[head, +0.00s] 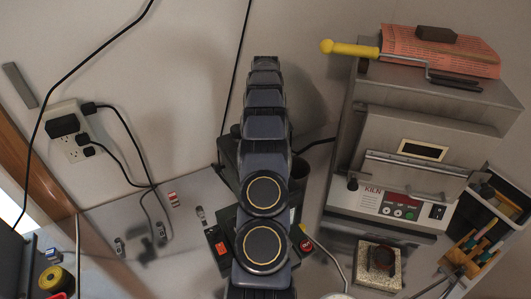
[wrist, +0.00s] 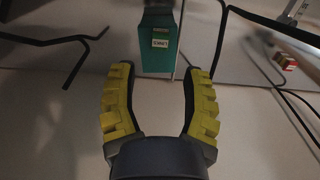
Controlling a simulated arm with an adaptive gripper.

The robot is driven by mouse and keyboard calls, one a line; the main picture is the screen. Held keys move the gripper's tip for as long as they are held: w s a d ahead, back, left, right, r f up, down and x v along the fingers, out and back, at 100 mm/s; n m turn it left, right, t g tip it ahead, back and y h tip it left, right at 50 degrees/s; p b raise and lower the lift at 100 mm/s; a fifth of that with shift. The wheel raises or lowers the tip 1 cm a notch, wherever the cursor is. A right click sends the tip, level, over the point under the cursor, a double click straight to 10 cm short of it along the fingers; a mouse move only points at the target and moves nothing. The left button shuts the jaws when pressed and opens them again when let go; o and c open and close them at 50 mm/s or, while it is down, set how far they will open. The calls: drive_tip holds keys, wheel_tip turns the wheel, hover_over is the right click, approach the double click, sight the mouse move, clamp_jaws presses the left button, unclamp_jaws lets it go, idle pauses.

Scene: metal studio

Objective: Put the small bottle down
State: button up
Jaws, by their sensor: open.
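My gripper (wrist: 158,82) shows in the wrist view with its two yellow-padded fingers spread apart and nothing between them. In the head view my own arm hides it. I cannot make out the small bottle for certain. A small red-and-white item (wrist: 285,62) lies at the right of the wrist view, outside my fingers. A small red-and-white item also shows in the head view (head: 173,199), on the grey surface left of my arm. A small grey item (head: 201,215) lies close to it, too small to name.
A teal labelled object (wrist: 159,45) is ahead of my fingertips. A kiln (head: 390,150) stands on the right, with a yellow-handled tool (head: 350,48) on top. A tool box (head: 490,230) is beside it. Black cables run from the wall outlet (head: 72,135). The grey bench (head: 100,215) has free room at left.

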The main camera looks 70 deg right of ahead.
drive_tip(key=w+a+r+n, duration=0.2)
drive_tip(key=w+a+r, duration=1)
drive_tip(key=a, duration=0.1)
drive_tip(key=w+a+r+n, duration=0.1)
drive_tip(key=a+r, duration=0.1)
drive_tip(key=a, duration=0.6)
drive_tip(key=w+a+r+n, duration=0.1)
drive_tip(key=w+a+r, duration=0.15)
drive_tip(key=a, duration=0.65)
drive_tip(key=s+a+r+n+g, duration=0.1)
drive_tip(key=s+a, duration=0.2)
drive_tip(key=a, duration=0.4)
drive_tip(key=s+a+r+n, duration=0.1)
drive_tip(key=s+a, duration=0.2)
drive_tip(key=a, duration=0.4)
drive_tip(key=s+a+f+n, duration=0.2)
drive_tip(key=s+a+n, duration=0.1)
drive_tip(key=s+a, duration=0.7)
drive_tip(key=s, duration=0.3)
drive_tip(key=shift+a+f+g, duration=0.15)
drive_tip(key=shift+g, duration=0.15)
drive_tip(key=shift+s, duration=0.1)
